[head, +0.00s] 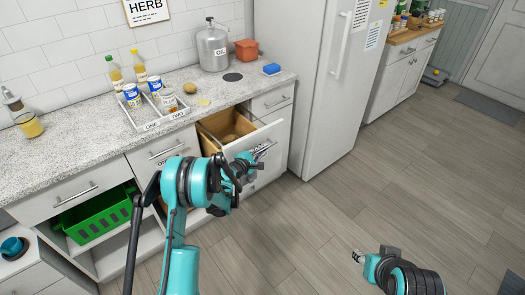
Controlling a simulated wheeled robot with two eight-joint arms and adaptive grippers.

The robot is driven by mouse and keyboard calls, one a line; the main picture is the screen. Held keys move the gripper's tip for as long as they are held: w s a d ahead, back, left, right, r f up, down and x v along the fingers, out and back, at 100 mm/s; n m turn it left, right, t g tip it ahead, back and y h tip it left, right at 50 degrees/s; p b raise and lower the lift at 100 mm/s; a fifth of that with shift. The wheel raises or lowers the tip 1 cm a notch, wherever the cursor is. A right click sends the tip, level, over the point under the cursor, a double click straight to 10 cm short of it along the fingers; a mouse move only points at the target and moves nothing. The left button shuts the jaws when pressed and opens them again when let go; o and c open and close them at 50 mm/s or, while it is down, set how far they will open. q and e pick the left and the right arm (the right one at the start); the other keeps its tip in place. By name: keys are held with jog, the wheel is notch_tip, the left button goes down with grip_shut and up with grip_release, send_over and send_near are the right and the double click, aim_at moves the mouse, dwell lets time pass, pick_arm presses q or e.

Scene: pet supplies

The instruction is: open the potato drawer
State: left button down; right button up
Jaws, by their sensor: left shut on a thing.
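A white drawer (258,134) under the speckled counter is pulled out, and its brown wooden inside shows. Something round and brownish lies in it, too small to name. A label on its front is partly covered by my gripper and cannot be read. My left gripper (254,163) is at the drawer's front, shut on the drawer handle, which is mostly hidden behind the fingers. My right gripper (358,257) is low over the floor at the bottom right, away from the cabinets; its finger opening is too small to judge.
A green crate (98,217) sits in the lower cabinet. A white fridge (312,80) stands right of the drawers. Floor at right is clear.

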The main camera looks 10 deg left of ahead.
dwell(0.3)
pick_arm(q)
jog(key=c, duration=1.6)
grip_release()
jog(key=v, duration=1.2)
